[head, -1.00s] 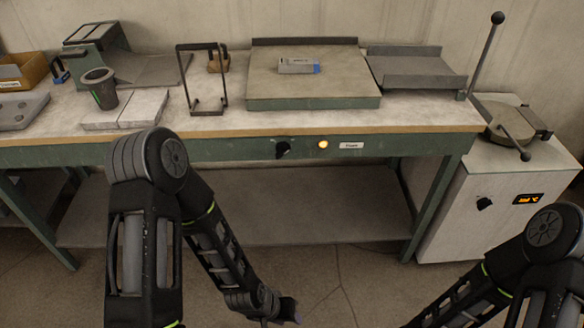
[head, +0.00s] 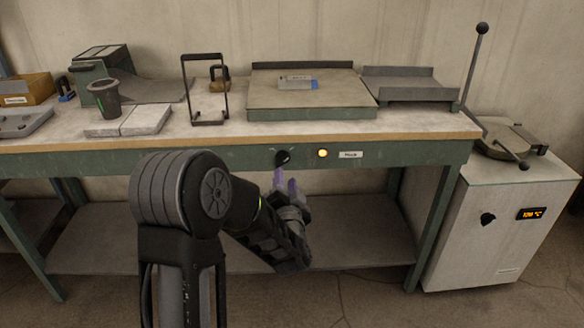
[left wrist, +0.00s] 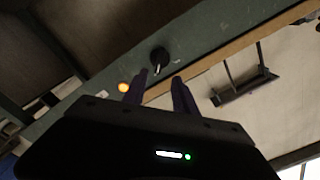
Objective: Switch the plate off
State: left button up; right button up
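A black knob (head: 282,158) sits on the green front rail of the workbench, with a lit amber lamp (head: 323,153) and a small white label (head: 350,154) to its right. The flat plate (head: 345,95) lies on the bench above them, with a small grey and blue block (head: 297,82) on it. My left gripper (head: 285,183) is open and empty just below the knob, its purple fingers pointing up. In the left wrist view the knob (left wrist: 160,58) shows just beyond and between the fingertips (left wrist: 157,84), apart from them. My right gripper is not in view.
On the bench stand a dark cup (head: 103,97), pale slabs (head: 130,121), a wire frame (head: 206,90) and a grey tray (head: 410,85). A white cabinet (head: 490,230) with its own knob (head: 488,219) and a lit display stands at the right.

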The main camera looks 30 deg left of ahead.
aim_at(284, 162)
pick_arm(q)
jog(key=shift+x, duration=3.9)
jog(key=shift+c, duration=0.4)
grip_shut()
